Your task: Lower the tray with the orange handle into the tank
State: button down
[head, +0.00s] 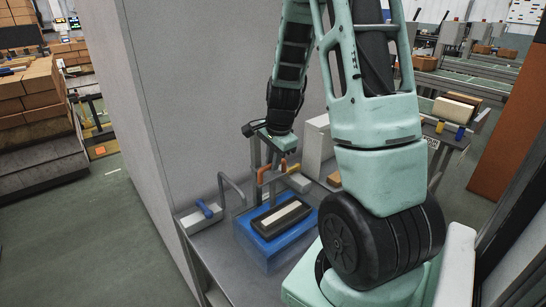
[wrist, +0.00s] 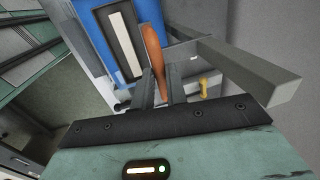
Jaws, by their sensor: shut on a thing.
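The blue tank (head: 262,245) stands on a grey bench, with a dark-rimmed top around a pale strip. It also shows at the top of the wrist view (wrist: 95,25). My gripper (head: 270,160) is above and behind the tank. In the wrist view, my gripper (wrist: 161,88) has its fingers around the lower end of the orange handle (wrist: 154,45). The handle (head: 263,174) is above the tank's far side in the head view. Grey bars (wrist: 245,70) run beside the handle; I cannot tell whether they belong to the tray. The tray's body is not clearly visible.
A grey box with a blue handle (head: 205,208) and a bent grey pipe (head: 232,187) are left of the tank. A pale box (head: 317,147) stands behind to the right. A grey wall (head: 205,80) borders the bench.

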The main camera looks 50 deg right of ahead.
aim_at(273, 178)
notch_tip(273, 178, down, 7)
jog(key=b, duration=0.4)
jog(key=c, duration=1.4)
grip_release()
jog(key=s+r, duration=0.3)
jog(key=r, duration=1.4)
jog(key=shift+s+a, duration=0.2)
jog(key=shift+a, duration=0.2)
